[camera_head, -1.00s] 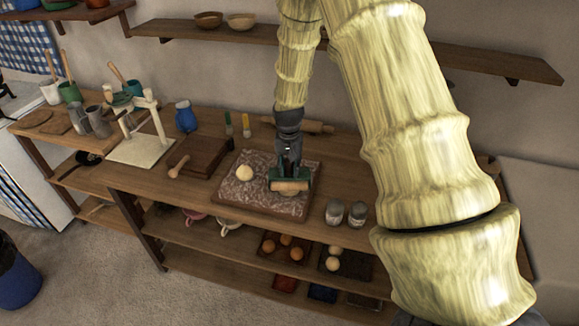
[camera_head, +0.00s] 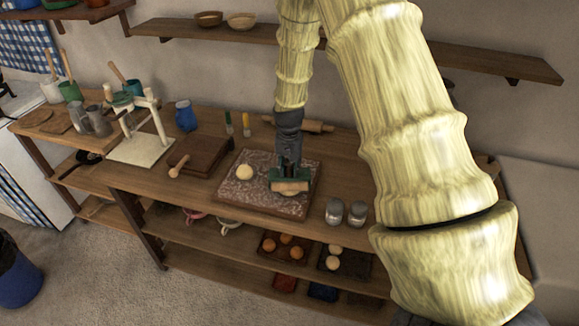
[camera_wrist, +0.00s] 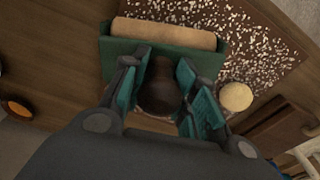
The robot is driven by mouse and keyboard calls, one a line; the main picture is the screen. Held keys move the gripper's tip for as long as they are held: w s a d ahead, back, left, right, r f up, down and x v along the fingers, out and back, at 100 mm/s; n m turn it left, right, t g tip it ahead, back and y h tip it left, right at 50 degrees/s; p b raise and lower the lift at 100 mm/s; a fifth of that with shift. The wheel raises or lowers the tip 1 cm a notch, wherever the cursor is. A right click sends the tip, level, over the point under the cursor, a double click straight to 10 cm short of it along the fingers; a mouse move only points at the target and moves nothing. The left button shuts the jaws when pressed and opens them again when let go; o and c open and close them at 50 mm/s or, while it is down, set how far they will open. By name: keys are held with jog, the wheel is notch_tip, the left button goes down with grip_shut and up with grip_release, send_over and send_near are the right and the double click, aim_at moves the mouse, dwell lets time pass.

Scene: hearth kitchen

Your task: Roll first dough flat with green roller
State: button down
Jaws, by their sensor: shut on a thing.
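My gripper (camera_wrist: 158,92) is shut on the dark brown handle of the green roller, which has a green frame (camera_wrist: 195,62) and a pale wooden cylinder (camera_wrist: 165,33). In the head view the green roller (camera_head: 289,178) is low over the right part of the flour-speckled board (camera_head: 240,192). A round pale dough ball (camera_head: 244,171) sits on the board to the left of the roller; it also shows in the wrist view (camera_wrist: 235,97). The roller and gripper hide the board beneath them, so I cannot tell whether dough lies there or whether the roller touches the surface.
Two lidded jars (camera_head: 334,212) stand right of the board. A plain rolling pin (camera_head: 305,126) lies behind it. A dark wooden block (camera_head: 200,156) and a white stand (camera_head: 140,151) are to the left. Trays with round pieces (camera_head: 284,247) are on the shelf below.

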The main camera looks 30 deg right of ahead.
jog(key=shift+w+d+f, duration=0.2)
jog(key=shift+w+d, duration=0.2)
jog(key=shift+w, duration=0.2)
jog(key=shift+s, duration=0.1)
